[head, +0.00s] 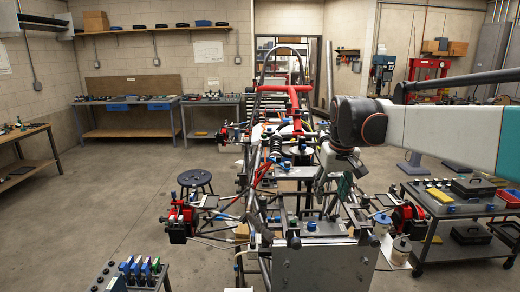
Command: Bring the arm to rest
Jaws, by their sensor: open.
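My arm (435,132) reaches in from the right edge of the head view, over the right side of a tube chassis (300,225). Its dark wrist joint (360,122) is above the chassis. My gripper (336,182) hangs below the wrist, pointing down, and is open. It is small against the cluttered frame, so its fingertips are hard to make out. I see nothing held in it. I cannot tell whether it touches any chassis part.
A tool cart (455,210) with bins and a black case stands right of the chassis. A round stool (195,180) is left of it. A small tool stand (130,277) is at the front left. Workbenches line the back wall. The left floor is mostly clear.

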